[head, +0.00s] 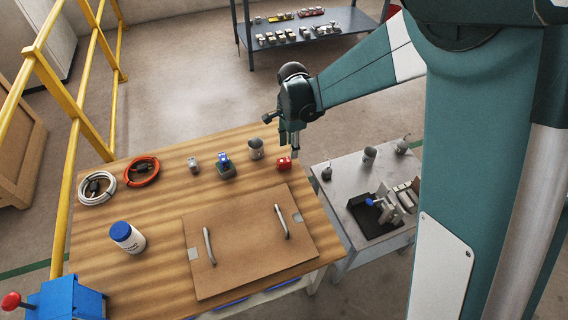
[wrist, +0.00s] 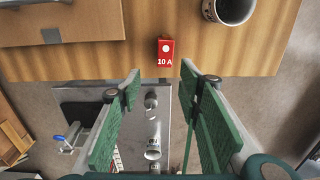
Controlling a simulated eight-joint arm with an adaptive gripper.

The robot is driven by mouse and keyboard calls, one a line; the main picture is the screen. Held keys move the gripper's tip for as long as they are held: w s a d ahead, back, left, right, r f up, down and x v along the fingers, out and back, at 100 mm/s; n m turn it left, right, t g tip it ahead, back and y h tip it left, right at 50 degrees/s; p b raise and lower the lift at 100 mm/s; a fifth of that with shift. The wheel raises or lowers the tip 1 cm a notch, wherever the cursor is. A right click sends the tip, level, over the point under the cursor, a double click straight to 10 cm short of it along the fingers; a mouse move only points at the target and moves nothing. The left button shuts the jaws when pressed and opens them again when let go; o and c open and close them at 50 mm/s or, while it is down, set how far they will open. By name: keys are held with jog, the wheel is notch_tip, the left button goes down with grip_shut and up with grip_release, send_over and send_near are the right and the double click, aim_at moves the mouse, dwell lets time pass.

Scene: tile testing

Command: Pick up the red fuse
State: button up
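The red fuse (head: 284,163) lies on the wooden table near its right edge in the head view. In the wrist view the red fuse (wrist: 165,53) shows a white "10 A" marking and a white dot, near the table's edge. My gripper (head: 290,146) is just above and beside the fuse in the head view. In the wrist view my gripper (wrist: 160,75) has its two green-padded fingers spread wide, with the fuse beyond their tips and roughly between them. Nothing is held. I cannot tell the exact height gap.
A metal cup (head: 256,149) stands close to the fuse; it also shows in the wrist view (wrist: 228,10). A blue-topped device (head: 226,168) and a board with two handles (head: 250,245) are on the table. A grey side table (head: 340,185) adjoins the right edge.

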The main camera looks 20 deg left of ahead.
aim_at(284, 160)
jog(key=shift+s+a+f, duration=0.2)
jog(key=shift+a+f, duration=0.4)
jog(key=shift+f, duration=0.05)
jog(key=shift+s+a+f, duration=0.15)
jog(key=shift+a+f, duration=0.4)
jog(key=shift+f, duration=0.05)
jog(key=shift+f+b, duration=0.35)
jog(key=shift+f, duration=0.95)
jog(key=shift+f+b, duration=0.85)
jog(key=shift+f, duration=1.75)
jog(key=c, duration=1)
